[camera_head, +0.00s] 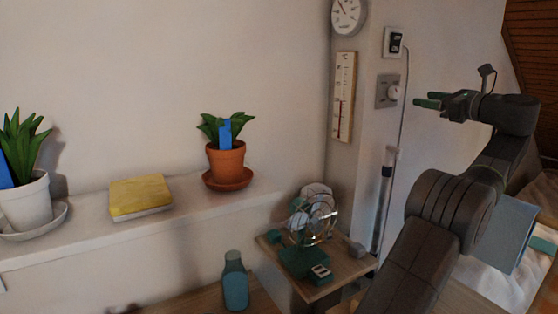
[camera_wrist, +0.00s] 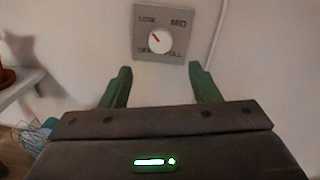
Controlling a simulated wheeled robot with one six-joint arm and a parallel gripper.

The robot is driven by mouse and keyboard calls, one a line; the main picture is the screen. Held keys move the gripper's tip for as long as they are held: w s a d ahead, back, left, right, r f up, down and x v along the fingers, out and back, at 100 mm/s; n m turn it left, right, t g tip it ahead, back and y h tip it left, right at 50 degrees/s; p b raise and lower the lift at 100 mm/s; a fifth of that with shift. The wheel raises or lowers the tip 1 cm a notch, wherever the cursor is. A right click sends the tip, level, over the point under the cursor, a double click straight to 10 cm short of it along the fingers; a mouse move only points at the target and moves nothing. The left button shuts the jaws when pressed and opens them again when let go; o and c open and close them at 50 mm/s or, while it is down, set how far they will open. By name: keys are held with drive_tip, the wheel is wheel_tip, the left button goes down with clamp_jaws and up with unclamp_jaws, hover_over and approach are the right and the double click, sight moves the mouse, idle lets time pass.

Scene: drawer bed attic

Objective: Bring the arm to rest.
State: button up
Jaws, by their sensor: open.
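My gripper (camera_head: 430,100) is raised at the right in the head view, its green fingers pointing left toward the wall. In the wrist view my gripper (camera_wrist: 159,85) shows its two green fingers apart with nothing between them. Beyond the fingertips is a grey dial plate (camera_wrist: 161,33) with a white knob, marked LOW and MID. The dial plate also shows on the wall in the head view (camera_head: 380,91). The gap between fingertips and wall is hard to judge.
A fan (camera_head: 313,216) stands on a small wooden table (camera_head: 340,279). A bottle (camera_head: 235,284) stands below.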

sight(397, 93)
drive_tip(key=x, duration=0.4)
drive_tip(key=p+x, duration=0.1)
drive_tip(key=x, duration=0.3)
drive_tip(key=shift+w+r, duration=0.2)
drive_tip(key=shift+r, duration=0.05)
drive_tip(key=shift+w+a+m+p, duration=0.2)
drive_tip(key=shift+w+m+p, duration=0.05)
drive_tip(key=shift+m+p, duration=0.1)
drive_tip(key=shift+s+m, duration=0.1)
drive_tip(key=shift+m, duration=0.75)
drive_tip(key=m+p, duration=0.1)
drive_tip(key=m, duration=0.2)
drive_tip(key=m+p, duration=0.2)
drive_tip(key=m, duration=0.4)
drive_tip(key=shift+t, duration=0.3)
drive_tip(key=m+p, duration=0.2)
drive_tip(key=m, duration=0.4)
drive_tip(key=shift+a+p, duration=0.1)
drive_tip(key=shift+p, duration=0.3)
drive_tip(key=m+p, duration=0.2)
drive_tip(key=m, duration=0.3)
drive_tip(key=shift+s+h, duration=0.1)
drive_tip(key=shift+h, duration=0.2)
